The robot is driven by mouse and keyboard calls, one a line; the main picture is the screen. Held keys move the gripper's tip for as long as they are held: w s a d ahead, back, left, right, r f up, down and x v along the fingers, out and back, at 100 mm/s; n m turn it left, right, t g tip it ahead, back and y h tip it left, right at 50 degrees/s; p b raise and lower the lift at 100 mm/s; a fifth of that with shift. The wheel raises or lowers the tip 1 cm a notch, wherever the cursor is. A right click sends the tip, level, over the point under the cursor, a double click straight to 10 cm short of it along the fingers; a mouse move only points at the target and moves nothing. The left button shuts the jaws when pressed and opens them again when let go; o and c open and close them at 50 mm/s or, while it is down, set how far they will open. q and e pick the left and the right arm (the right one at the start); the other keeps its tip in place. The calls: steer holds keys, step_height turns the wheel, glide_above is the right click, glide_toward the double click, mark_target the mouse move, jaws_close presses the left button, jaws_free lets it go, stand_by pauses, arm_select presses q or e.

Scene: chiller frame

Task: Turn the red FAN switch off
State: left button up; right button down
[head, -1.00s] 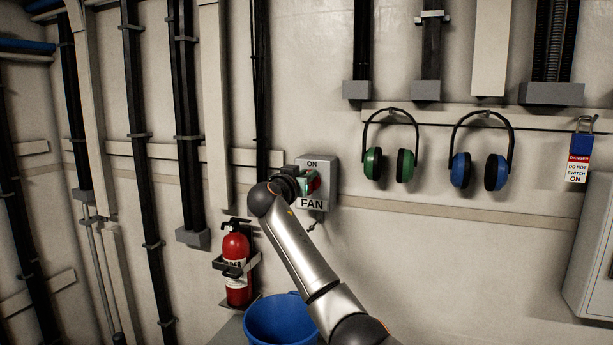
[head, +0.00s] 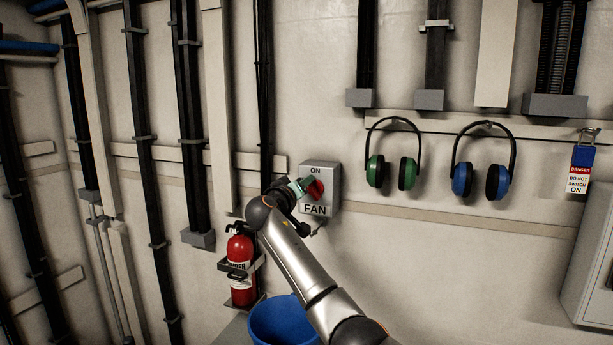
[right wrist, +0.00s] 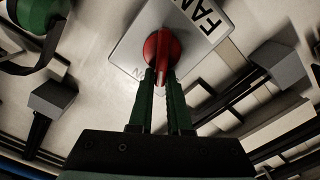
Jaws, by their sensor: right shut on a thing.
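The grey FAN switch box (head: 333,178) is on the wall, with ON printed at its top and FAN on a plate below. Its red switch (head: 318,190) shows at the centre, partly covered by my right gripper (head: 303,186), which reaches in from the left. In the right wrist view the red switch (right wrist: 163,47) has its handle between the two green fingertips of my right gripper (right wrist: 161,78), shut on it. The handle lies at an angle to the ON mark, not straight at it. My left gripper is not in view.
A red fire extinguisher (head: 241,268) hangs below left of the box, and a blue bucket (head: 283,322) stands beneath my arm. Green (head: 391,168) and blue (head: 482,178) ear defenders and a blue padlock with a danger tag (head: 580,170) hang to the right.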

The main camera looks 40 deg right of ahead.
steer(key=shift+w+a+f+n+p, duration=0.15)
steer(key=shift+f+n+p, duration=0.45)
steer(key=shift+n, duration=1.2)
steer(key=shift+w+f+n+p, duration=0.2)
steer(key=shift+n+p, duration=0.7)
steer(key=shift+n, duration=0.9)
steer(key=shift+w+a+f+n+p, duration=0.15)
steer(key=shift+f+n+p, duration=0.45)
steer(key=shift+n, duration=1.2)
steer(key=shift+r, duration=0.2)
steer(key=c, duration=0.9)
jaws_free()
steer(key=shift+o, duration=0.2)
steer(key=b+v, duration=0.2)
steer(key=v, duration=1)
steer(key=shift+s+a, duration=0.2)
